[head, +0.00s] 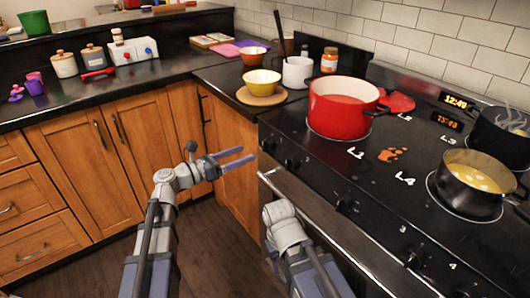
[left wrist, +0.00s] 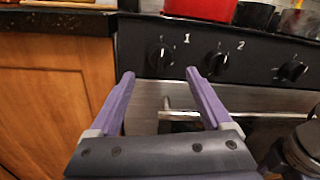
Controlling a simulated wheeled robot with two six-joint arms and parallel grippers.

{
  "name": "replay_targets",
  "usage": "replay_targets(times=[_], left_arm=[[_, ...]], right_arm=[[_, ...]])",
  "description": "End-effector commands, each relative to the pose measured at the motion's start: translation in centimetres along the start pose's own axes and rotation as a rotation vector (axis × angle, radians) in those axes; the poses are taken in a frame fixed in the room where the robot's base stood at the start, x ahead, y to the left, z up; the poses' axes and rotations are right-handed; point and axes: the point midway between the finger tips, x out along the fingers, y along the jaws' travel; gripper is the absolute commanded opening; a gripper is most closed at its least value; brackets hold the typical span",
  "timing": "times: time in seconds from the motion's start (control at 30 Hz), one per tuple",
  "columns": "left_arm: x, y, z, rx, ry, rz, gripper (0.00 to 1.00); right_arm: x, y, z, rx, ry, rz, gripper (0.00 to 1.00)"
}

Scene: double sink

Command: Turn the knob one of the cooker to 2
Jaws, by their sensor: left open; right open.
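The black cooker (head: 335,180) has a front row of round black knobs. The leftmost knob (left wrist: 160,57) has the digit 1 just to its right; it also shows in the head view (head: 268,144). A second knob (left wrist: 217,62) beside it has the digit 2 to its right. My left gripper (head: 248,153) is open and empty in front of the left end of the cooker front. In the left wrist view its fingertips (left wrist: 159,73) frame the leftmost knob from below, apart from it. The knob's scale marks are too small to read. My right gripper's fingers are hidden.
A red pot (head: 338,108) and a black pot (head: 470,185) stand on the hob. An oven handle (head: 310,220) runs below the knobs. A yellow bowl (head: 262,83) sits on the counter to the left. Wooden cabinets (head: 90,150) lie beyond my left gripper.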

Motion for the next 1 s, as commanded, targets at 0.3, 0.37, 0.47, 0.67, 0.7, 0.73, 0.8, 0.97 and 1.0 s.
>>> replay_targets(times=[0.3, 0.37, 0.47, 0.67, 0.7, 0.73, 0.8, 0.97, 1.0], left_arm=[[4.7, 0.0, 0.0, 0.002, 0.002, -0.003, 0.83], [5.5, 0.0, 0.0, 0.003, 0.002, -0.002, 0.83], [6.6, 0.0, 0.0, 0.003, 0.002, -0.002, 0.83], [7.5, 0.0, 0.0, 0.003, 0.002, 0.001, 0.83], [7.5, 0.0, 0.0, 0.003, 0.002, 0.001, 0.83], [7.6, 0.0, 0.0, 0.003, 0.002, 0.001, 0.83], [7.6, 0.0, 0.0, 0.003, 0.002, 0.001, 0.83], [7.5, 0.0, 0.0, 0.003, 0.002, 0.001, 0.78], [7.5, 0.0, 0.0, 0.003, 0.002, 0.001, 0.74]], right_arm=[[0.0, 0.0, 0.0, 0.0, 0.0, 0.0, 0.5], [0.0, 0.0, 0.0, 0.0, 0.0, 0.0, 0.5], [0.0, 0.0, 0.0, 0.0, 0.0, 0.0, 0.5], [0.0, 0.0, 0.0, 0.0, 0.0, 0.0, 0.5], [0.0, 0.0, 0.0, 0.0, 0.0, 0.0, 0.5], [0.0, 0.0, 0.0, 0.0, 0.0, 0.0, 0.5], [0.0, 0.0, 0.0, 0.0, 0.0, 0.0, 0.5], [0.0, 0.0, 0.0, 0.0, 0.0, 0.0, 0.5], [0.0, 0.0, 0.0, 0.0, 0.0, 0.0, 0.5]])
